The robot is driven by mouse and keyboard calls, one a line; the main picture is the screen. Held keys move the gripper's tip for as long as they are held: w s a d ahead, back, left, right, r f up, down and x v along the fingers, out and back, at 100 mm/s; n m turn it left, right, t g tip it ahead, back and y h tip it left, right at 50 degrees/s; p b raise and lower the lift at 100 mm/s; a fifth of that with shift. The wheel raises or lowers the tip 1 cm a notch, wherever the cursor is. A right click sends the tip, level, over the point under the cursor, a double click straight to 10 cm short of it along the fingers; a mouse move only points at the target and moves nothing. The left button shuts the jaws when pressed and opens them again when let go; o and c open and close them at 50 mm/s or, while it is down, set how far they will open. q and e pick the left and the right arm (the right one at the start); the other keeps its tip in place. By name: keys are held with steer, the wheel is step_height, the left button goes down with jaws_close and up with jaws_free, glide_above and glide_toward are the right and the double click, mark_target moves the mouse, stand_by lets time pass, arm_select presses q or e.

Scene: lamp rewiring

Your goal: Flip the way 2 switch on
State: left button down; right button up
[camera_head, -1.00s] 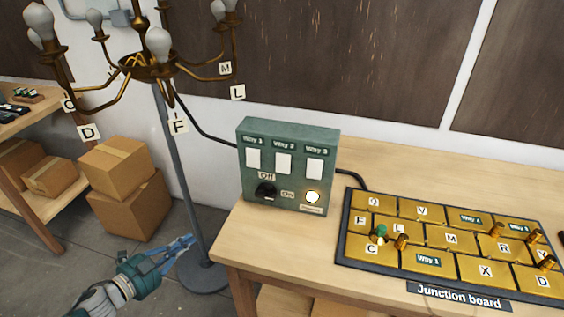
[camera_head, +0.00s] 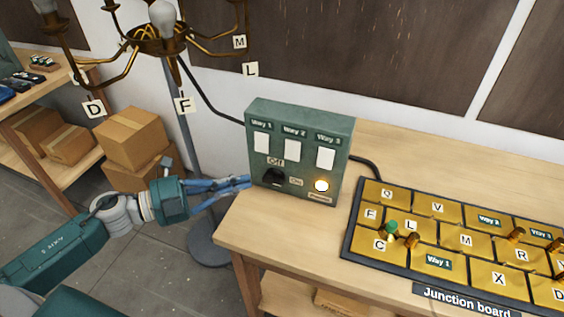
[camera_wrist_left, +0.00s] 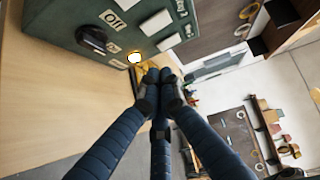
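The green switch box (camera_head: 300,115) stands upright on the table, with three white switches under Way 1, Way 2 and Way 3 labels. The Way 2 switch (camera_head: 293,150) is the middle one; it also shows in the left wrist view (camera_wrist_left: 157,22). I cannot tell its on or off position. Below are a black knob (camera_head: 273,177) between Off and On labels and a lit round lamp (camera_head: 321,186). My left gripper (camera_head: 248,182) has its fingertips together, at the box's left side and below the switches. It holds nothing visible. My right gripper is not in view.
The junction board (camera_head: 400,268) with gold tiles and pegs lies on the table (camera_head: 270,235) right of the box. A brass chandelier (camera_head: 155,40) on a grey stand rises behind my left arm. Cardboard boxes (camera_head: 133,137) and a shelf are at the left.

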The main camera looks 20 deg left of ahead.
mark_target(293, 151)
arm_select(q)
steer(key=w+a+p+x, duration=0.2)
steer(key=p+x, duration=0.2)
steer(key=x, duration=0.8)
steer(key=shift+f, duration=0.1)
